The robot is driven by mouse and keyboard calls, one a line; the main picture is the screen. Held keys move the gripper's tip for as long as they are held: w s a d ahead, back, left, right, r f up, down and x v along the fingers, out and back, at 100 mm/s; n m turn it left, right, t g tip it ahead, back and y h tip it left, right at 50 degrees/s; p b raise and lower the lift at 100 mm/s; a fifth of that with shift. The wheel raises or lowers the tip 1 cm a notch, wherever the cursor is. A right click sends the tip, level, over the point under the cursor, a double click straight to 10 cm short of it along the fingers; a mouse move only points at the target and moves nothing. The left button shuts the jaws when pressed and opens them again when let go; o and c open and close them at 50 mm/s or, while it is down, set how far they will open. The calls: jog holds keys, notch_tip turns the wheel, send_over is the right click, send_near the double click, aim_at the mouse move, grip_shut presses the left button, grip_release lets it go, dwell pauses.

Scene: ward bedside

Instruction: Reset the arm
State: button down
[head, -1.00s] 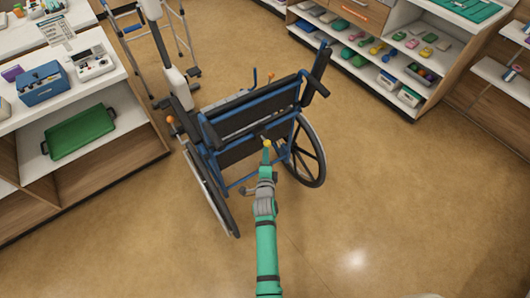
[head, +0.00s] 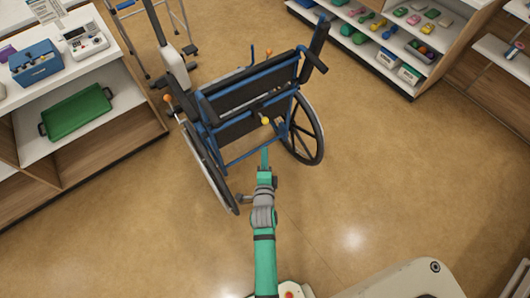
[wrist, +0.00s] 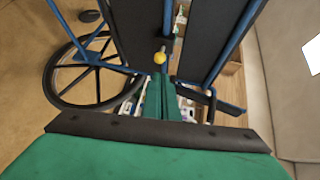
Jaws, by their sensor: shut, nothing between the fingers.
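My arm is green with a grey wrist and reaches forward from the bottom of the head view. My gripper (head: 265,153) is shut and empty, its green fingers together. In the wrist view the shut fingers (wrist: 162,98) point at the wheelchair. The wheelchair (head: 247,75) has a blue frame, black back and seat panels and large black wheels. A yellow ball-shaped knob (head: 265,121) shows just beyond my fingertips, and also in the wrist view (wrist: 160,58). A gap shows between fingertips and knob in the head view.
A shelf unit at left holds a green tray (head: 76,112), a blue box (head: 36,63) and a white device (head: 84,41). Shelves at right hold small coloured items. A walker frame stands behind the wheelchair. The floor (head: 400,180) at right is open.

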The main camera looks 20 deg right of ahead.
jog(key=shift+w, duration=0.1)
jog(key=s+a+r+n+y, duration=0.1)
jog(key=s+a+n+y, duration=0.1)
jog(key=s+a+n, duration=0.45)
jog(key=s+a+r+n+y, duration=0.1)
jog(key=s+a+n, duration=0.3)
jog(key=s+a, duration=0.55)
jog(key=s+a+r+n+y, duration=0.1)
jog(key=s+r+n, duration=0.4)
jog(key=s, duration=0.3)
jog(key=s+a+r+n+y, duration=0.1)
jog(key=s+r+n+y, duration=0.1)
jog(key=s+r+n, duration=0.4)
jog(key=s+n, duration=0.1)
jog(key=s, duration=0.2)
jog(key=shift+r+t, duration=0.2)
jog(key=shift+t, duration=0.2)
